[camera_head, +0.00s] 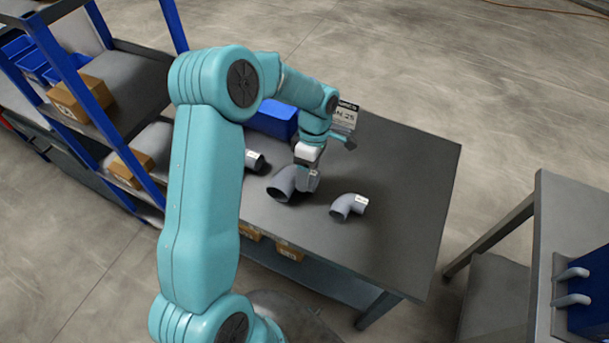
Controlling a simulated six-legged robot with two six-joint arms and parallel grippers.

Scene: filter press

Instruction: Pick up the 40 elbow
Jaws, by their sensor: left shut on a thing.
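My left arm comes in from the left and reaches over the dark grey table (412,165). My left gripper (311,183) points down and is shut on a large grey elbow (287,183) near the middle of the table. I cannot tell whether that elbow touches the tabletop. A smaller grey elbow (347,206) with a white label lies on the table to the right of it. Another grey pipe piece (254,161) with a white label lies to the left, partly hidden by my arm. The size markings on the pieces are too small to read. My right gripper is not in view.
A blue bin (273,120) and a sign (344,117) stand at the back of the table. A blue-framed shelf with cardboard boxes (82,98) is at the left. Another table (556,205) with a blue container (594,290) is at the right. The table's right side is clear.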

